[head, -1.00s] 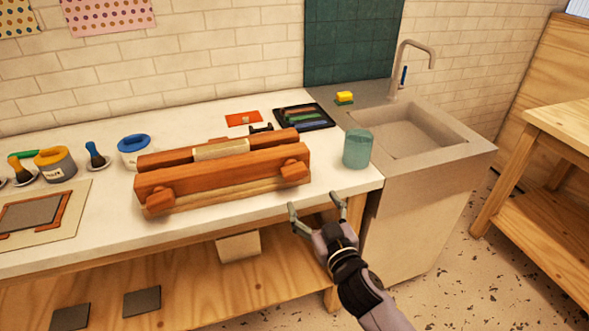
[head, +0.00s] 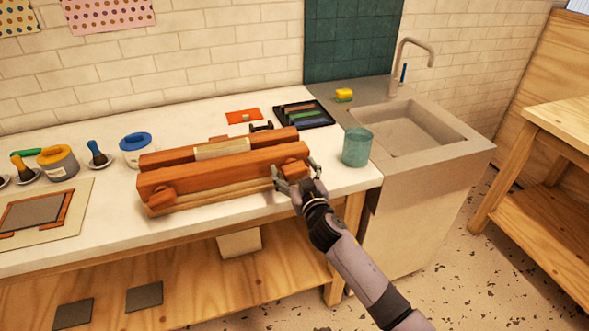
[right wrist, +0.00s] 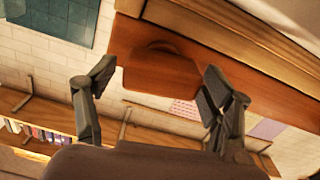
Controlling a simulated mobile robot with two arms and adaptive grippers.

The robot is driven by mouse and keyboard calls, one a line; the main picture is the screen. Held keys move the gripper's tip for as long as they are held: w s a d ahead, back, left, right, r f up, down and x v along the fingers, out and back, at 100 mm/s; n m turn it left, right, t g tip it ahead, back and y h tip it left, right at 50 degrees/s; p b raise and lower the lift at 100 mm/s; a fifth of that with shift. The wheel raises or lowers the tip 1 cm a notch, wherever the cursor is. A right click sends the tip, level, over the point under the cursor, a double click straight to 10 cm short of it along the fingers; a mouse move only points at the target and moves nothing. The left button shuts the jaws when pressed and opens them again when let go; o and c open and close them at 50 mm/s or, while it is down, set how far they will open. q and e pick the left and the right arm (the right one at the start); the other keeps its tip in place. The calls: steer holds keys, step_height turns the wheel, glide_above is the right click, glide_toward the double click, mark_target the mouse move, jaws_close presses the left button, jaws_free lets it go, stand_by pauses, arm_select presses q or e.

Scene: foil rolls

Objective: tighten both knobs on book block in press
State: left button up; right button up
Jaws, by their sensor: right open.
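The wooden press (head: 215,180) lies on the white-topped bench with the pale book block (head: 222,150) between its two orange-brown beams. Its left knob (head: 162,198) is at the front left end of the press. Its right knob (head: 291,170) is at the front right end. My right gripper (head: 293,175) is open at the right knob, with a finger on either side of it in the head view. In the right wrist view the right knob (right wrist: 160,75) shows between the two open fingers (right wrist: 155,85), with gaps visible beside it. My left gripper is not in view.
A teal glass (head: 357,147) stands close to the right of my right gripper. A dark tray (head: 322,123) lies behind the press, and the sink (head: 405,135) is at the right. Pots and brushes stand left of the press, such as a white pot (head: 135,150).

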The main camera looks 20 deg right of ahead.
steer(key=c, duration=1.2)
steer(key=shift+o, duration=0.2)
steer(key=shift+d+m, duration=0.15)
steer(key=shift+m, duration=1.45)
steer(key=o, duration=1.2)
steer(key=shift+c, duration=0.2)
steer(key=s, duration=1.2)
steer(key=shift+d, duration=0.2)
